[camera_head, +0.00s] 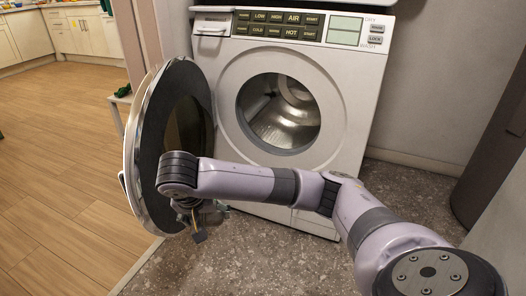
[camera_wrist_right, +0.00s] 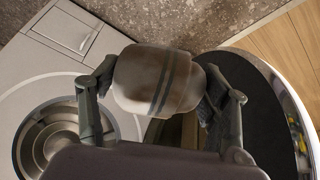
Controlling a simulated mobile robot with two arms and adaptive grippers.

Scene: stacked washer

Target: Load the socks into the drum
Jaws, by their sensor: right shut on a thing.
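The washer (camera_head: 330,75) stands upright with its round door (camera_head: 145,150) swung open to the left. Its metal drum (camera_head: 290,125) is visible through the opening and looks empty in the part that shows. The drum also shows at the left of the right wrist view (camera_wrist_right: 45,140). My right gripper (camera_head: 198,218) is in front of the open door, left of and lower than the drum opening. It is shut on a rolled brownish-grey sock bundle with dark stripes (camera_wrist_right: 158,80), clear between the fingers in the wrist view. My left gripper is out of view.
The open door stands close beside my right gripper. A speckled grey floor (camera_head: 300,265) lies in front of the washer, and a wooden floor (camera_head: 60,190) is at the left. A dark upright panel (camera_head: 495,150) stands at the right. White cabinets (camera_head: 75,35) are far back left.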

